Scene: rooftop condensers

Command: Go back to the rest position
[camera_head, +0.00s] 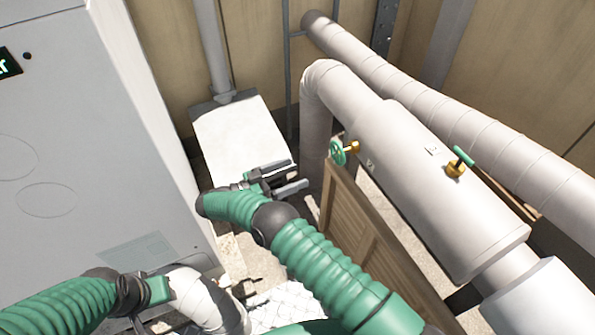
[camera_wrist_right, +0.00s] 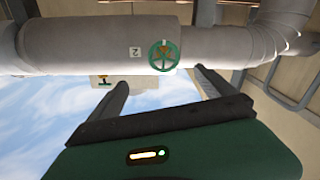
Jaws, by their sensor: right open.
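My right gripper (camera_head: 297,175) is open and empty, in the middle of the head view. It is in front of the white box and left of the green wheel valve (camera_head: 338,152), apart from it. In the right wrist view my two fingers (camera_wrist_right: 161,78) stand wide apart with nothing between them. The green wheel valve (camera_wrist_right: 163,56) shows beyond them on the grey pipe. My left arm comes in at the lower left; its green end part (camera_head: 158,290) shows, but its fingers cannot be made out.
A large grey cabinet (camera_head: 80,130) fills the left. A white box (camera_head: 238,135) stands at the back wall. A thick lagged pipe (camera_head: 430,185) with a second, T-handled valve (camera_head: 458,163) runs along the right. A slatted wooden panel (camera_head: 375,245) stands close to my right forearm.

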